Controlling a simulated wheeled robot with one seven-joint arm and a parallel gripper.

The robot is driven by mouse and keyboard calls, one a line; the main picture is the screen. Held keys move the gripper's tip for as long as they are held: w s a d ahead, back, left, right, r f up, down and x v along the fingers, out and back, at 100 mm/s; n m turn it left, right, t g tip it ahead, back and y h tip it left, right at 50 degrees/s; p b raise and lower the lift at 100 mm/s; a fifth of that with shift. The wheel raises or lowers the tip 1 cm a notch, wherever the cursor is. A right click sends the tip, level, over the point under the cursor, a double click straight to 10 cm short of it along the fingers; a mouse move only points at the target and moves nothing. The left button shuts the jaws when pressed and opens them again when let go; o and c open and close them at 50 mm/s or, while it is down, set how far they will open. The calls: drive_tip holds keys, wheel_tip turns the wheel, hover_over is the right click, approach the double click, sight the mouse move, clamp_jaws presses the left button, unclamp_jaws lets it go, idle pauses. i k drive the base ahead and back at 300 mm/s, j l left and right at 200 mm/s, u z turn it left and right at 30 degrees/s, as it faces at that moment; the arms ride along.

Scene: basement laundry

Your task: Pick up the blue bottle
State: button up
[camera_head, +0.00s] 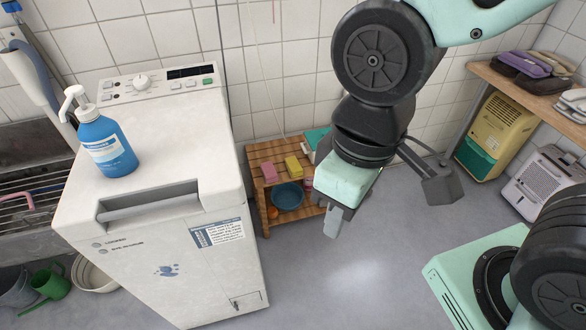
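The blue bottle (105,146) stands upright on top of a white washing machine, near its left edge. It has a white pump head and a white-and-blue label. My gripper (334,221) hangs in the air to the right of the machine, well apart from the bottle, and points downward. Its fingers are seen at a steep angle and partly hidden by the mint hand, so I cannot tell how far apart they are. I see nothing held in it.
The white washing machine (150,250) has a raised control panel at its back. A wooden shelf (255,160) with sponges and a blue bowl (287,196) stands behind my gripper. Heaters stand at right under a shelf. A green watering can (48,284) sits lower left. Floor between is clear.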

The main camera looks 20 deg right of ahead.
sight(101, 137)
drive_tip(key=l+u, duration=0.15)
drive_tip(key=u, duration=0.25)
drive_tip(key=k+l+u, duration=0.1)
drive_tip(key=u, duration=0.35)
drive_tip(key=k+l+u, duration=0.1)
drive_tip(key=u, duration=0.3)
drive_tip(key=k+u, duration=0.15)
drive_tip(key=u, duration=0.3)
drive_tip(key=k+l, duration=0.15)
drive_tip(key=k, duration=0.15)
drive_tip(key=i, duration=0.4)
drive_tip(key=i+l, duration=0.15)
drive_tip(key=i, duration=0.3)
